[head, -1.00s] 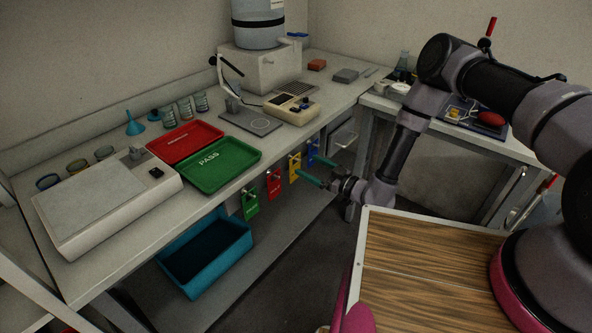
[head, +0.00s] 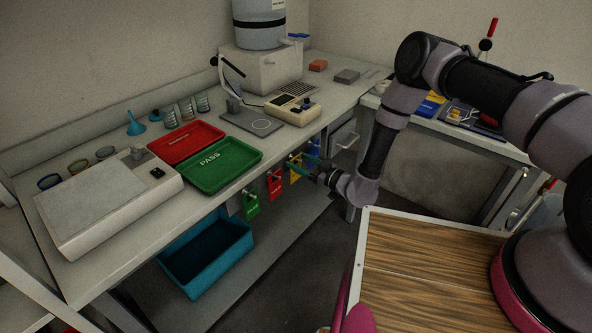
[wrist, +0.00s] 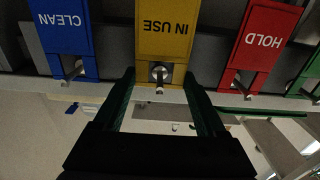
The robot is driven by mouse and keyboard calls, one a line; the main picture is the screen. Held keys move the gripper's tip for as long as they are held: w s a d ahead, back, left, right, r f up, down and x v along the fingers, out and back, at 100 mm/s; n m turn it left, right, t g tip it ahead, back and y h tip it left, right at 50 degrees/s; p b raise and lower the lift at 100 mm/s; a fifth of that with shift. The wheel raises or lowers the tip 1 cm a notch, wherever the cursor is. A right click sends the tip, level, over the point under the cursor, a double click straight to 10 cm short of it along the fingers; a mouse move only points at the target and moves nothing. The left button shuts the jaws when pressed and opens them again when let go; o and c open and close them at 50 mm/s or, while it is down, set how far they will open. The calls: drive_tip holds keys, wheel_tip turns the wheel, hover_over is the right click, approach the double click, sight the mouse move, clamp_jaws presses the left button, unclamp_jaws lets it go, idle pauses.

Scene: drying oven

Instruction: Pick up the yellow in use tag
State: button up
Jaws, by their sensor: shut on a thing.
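The yellow IN USE tag (wrist: 166,35) hangs from a metal peg (wrist: 159,74) at the bench's front edge. In the wrist view its lettering reads upside down, and the peg still shows in the tag's hole. My gripper (wrist: 159,76) is shut on the tag, with one green finger at each side edge near the hole. In the head view the tag (head: 295,175) is partly hidden behind my gripper (head: 303,162).
The blue CLEAN tag (wrist: 66,35) and red HOLD tag (wrist: 263,38) hang close on either side. A green tag (head: 251,204) hangs farther left. A teal bin (head: 207,258) sits below the bench. Green (head: 243,157) and red trays lie above.

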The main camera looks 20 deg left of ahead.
drive_tip(key=shift+r, duration=0.55)
drive_tip(key=shift+d+r, duration=0.2)
drive_tip(key=shift+d, duration=0.15)
drive_tip(key=v, duration=1.7)
drive_tip(key=shift+s, duration=0.3)
drive_tip(key=shift+d, duration=0.15)
